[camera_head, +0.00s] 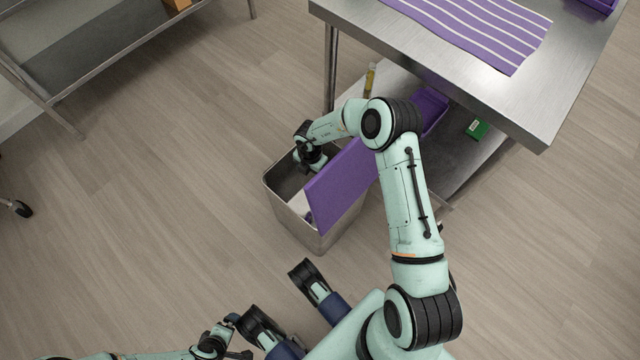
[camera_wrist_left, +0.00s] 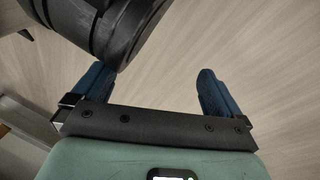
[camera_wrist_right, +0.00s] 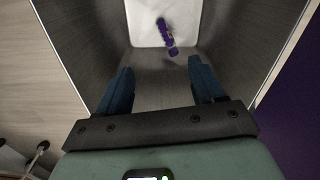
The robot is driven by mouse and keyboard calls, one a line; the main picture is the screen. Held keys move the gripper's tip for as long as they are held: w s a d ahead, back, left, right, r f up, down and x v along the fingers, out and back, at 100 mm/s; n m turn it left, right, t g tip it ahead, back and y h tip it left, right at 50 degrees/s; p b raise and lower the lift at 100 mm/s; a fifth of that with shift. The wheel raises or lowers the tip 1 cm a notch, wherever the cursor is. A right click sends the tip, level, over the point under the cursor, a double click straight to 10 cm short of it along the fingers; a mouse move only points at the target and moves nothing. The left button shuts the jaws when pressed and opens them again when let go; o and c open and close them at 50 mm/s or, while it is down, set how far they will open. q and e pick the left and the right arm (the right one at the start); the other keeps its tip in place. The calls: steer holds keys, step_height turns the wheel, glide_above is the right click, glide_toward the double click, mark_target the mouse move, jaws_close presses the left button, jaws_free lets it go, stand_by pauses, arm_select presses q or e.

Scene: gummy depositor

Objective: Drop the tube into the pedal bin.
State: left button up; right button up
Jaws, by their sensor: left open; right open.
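The pedal bin (camera_head: 285,205) is a grey metal box on the floor, with its purple lid (camera_head: 345,185) standing open on its right side. My right gripper (camera_head: 310,157) is over the bin's mouth, pointing down. In the right wrist view its fingers (camera_wrist_right: 160,70) are apart with nothing between them. Beyond them the purple tube (camera_wrist_right: 166,32) lies on the white bottom of the bin, apart from the fingers. My left gripper (camera_wrist_left: 152,88) is open and empty above the floor, beside a black part of my own body.
A steel table (camera_head: 570,85) with a purple striped mat (camera_head: 475,28) stands at the upper right. Its lower shelf (camera_head: 455,165) holds a green box (camera_head: 477,128), a purple tray (camera_head: 432,108) and a yellow item (camera_head: 370,78). A steel rack (camera_head: 90,60) is upper left. The floor left of the bin is clear.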

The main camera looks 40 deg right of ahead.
arm_select(q)
step_height(320, 180, up, 6)
steer(key=s+d+p, duration=0.1)
steer(key=d+p, duration=0.1)
steer(key=p, duration=0.2)
steer(key=shift+s+d+m+h, duration=0.3)
steer(key=shift+s+d, duration=0.1)
arm_select(e)
step_height(320, 180, up, 13)
arm_select(q)
steer(key=shift+f, duration=0.1)
steer(key=shift+w+a, duration=0.1)
arm_select(e)
steer(key=shift+w+a, duration=0.1)
